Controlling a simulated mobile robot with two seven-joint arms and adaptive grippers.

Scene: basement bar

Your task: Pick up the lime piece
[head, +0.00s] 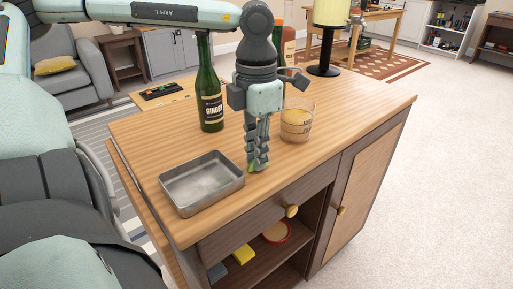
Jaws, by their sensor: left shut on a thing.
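The lime piece (251,168) shows as a small bit of green at the fingertips of my left gripper (258,164). The gripper points straight down and is shut on the lime piece, low over the wooden counter top (340,115). The fingers hide most of the lime piece. I cannot tell whether it still touches the counter. My right gripper is not in view.
A metal tray (201,204) is just left of the gripper. A green ginger bottle (209,90) stands behind, and a measuring glass (297,124) with amber liquid is close on the right. Another bottle (288,48) and a lamp-like dispenser (325,55) stand farther back. The right counter is clear.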

